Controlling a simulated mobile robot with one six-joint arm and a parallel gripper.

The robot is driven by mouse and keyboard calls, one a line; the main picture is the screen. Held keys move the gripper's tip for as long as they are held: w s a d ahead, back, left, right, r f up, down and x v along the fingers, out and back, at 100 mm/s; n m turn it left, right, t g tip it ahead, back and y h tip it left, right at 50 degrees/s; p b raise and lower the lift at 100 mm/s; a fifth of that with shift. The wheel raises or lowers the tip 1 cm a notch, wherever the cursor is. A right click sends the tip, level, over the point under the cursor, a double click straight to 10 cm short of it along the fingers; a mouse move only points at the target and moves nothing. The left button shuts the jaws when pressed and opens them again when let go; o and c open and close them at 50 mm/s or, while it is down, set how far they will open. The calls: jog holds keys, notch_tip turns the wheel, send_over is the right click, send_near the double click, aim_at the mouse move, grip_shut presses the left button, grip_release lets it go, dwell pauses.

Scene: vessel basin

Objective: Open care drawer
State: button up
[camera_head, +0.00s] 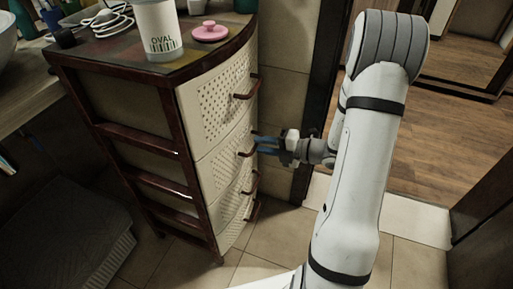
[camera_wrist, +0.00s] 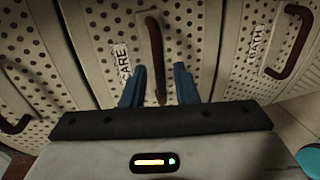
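The care drawer (camera_wrist: 112,28) is a pale, perforated front with a "CARE" label (camera_wrist: 125,62) beside a brown curved handle (camera_wrist: 153,35). It looks shut, roughly flush with the other fronts. In the head view, the care drawer appears to be the second front from the top (camera_head: 222,157), with its handle (camera_head: 244,153) at my fingertips. My gripper (camera_wrist: 159,68) has two blue fingers, spread apart, one on each side of the handle. A gap shows between the handle and each finger. The gripper also shows in the head view (camera_head: 264,144), right of the cabinet.
The "BATH" drawer (camera_wrist: 248,75) lies to the right in the wrist view, with its own handle (camera_wrist: 290,45). A tiled wall (camera_head: 284,95) is close behind my gripper.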

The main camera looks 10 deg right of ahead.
jog(key=shift+b+x, duration=0.3)
jog(key=shift+x, duration=1.05)
jog(key=shift+c, duration=0.6)
grip_shut()
